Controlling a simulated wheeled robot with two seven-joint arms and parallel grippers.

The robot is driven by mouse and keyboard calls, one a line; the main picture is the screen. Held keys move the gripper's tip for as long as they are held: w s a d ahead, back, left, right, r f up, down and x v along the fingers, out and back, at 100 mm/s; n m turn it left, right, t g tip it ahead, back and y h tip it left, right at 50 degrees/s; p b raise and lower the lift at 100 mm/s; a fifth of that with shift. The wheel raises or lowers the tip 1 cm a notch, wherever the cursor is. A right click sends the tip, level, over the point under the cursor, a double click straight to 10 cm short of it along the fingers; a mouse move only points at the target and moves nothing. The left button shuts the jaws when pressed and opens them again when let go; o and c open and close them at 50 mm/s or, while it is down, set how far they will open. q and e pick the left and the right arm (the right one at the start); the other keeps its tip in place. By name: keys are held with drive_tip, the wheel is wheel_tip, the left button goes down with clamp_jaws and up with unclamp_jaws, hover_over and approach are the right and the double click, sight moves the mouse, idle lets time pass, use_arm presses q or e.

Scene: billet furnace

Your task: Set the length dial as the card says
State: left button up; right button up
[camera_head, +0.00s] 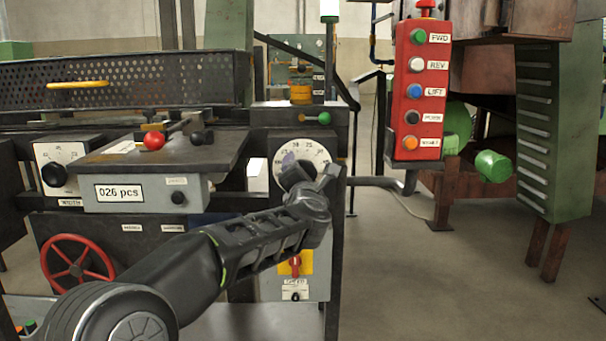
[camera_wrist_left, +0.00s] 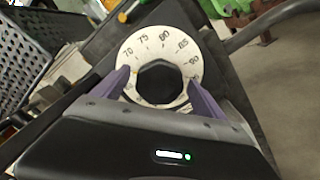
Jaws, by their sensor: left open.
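A round white dial (camera_head: 302,152) with black numbers sits on the grey machine front in the head view; its name label is not visible. In the left wrist view the dial plate (camera_wrist_left: 160,48) shows 70, 75, 80, 85 and 90 around a black knob (camera_wrist_left: 159,82). My left gripper (camera_head: 308,172) is at this dial, its purple fingers on either side of the knob, open, with gaps to the knob. It hides the lower part of the dial in the head view. A small white paper (camera_head: 122,147) lies on the desk plate; its writing is unreadable. My right gripper is not in view.
A second dial (camera_head: 58,165), labelled WIDTH, is at the left. A desk box (camera_head: 145,194) reads 026 pcs. A red handwheel (camera_head: 77,262) is below. A red button box (camera_head: 420,90) hangs right of the dial. Open floor lies at the right.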

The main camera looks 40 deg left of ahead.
use_arm(q)
drive_tip(key=v, duration=0.6)
drive_tip(key=shift+s+d, duration=0.2)
